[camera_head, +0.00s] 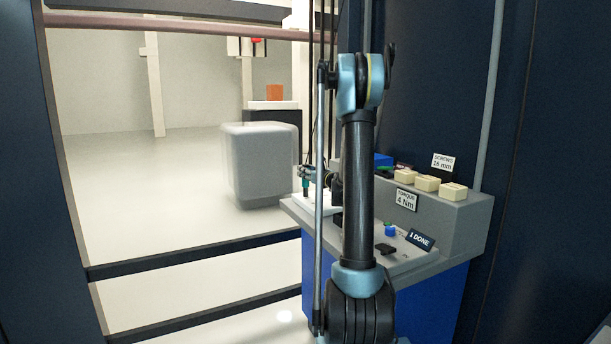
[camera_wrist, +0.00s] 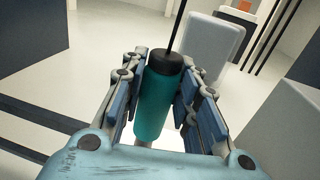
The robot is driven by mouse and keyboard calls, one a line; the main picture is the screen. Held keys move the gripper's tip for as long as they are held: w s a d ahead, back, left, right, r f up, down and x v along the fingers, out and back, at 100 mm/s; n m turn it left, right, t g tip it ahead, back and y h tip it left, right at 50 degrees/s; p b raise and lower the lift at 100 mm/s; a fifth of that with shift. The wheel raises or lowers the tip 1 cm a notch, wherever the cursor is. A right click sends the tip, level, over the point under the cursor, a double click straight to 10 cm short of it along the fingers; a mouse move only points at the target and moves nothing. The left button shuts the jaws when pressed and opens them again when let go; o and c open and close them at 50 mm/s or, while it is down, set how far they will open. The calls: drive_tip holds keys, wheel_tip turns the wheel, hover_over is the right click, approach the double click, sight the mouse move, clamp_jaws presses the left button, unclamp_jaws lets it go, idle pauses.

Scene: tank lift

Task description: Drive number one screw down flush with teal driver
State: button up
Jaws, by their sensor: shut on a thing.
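My gripper (camera_wrist: 162,105) is shut on the teal driver (camera_wrist: 155,106), with a finger on each side of its handle in the wrist view. The driver has a black collar, and a thin dark shaft or cord runs up from it. In the head view the driver (camera_head: 306,184) shows small beside the left end of the workbench (camera_head: 420,222), partly hidden by my arm. The number one screw cannot be made out in either view. I cannot tell whether the driver touches anything below.
The bench carries several cream blocks (camera_head: 427,184), a "SCREWS 16 mm" sign (camera_head: 443,162), a "TORQUE 4 Nm" sign (camera_head: 406,200), a "1 DONE" sign (camera_head: 420,241) and a small blue part (camera_head: 390,230). A grey box (camera_head: 260,165) stands beyond. Open floor lies left, past dark rails.

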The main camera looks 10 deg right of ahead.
drive_tip(key=shift+r, duration=3)
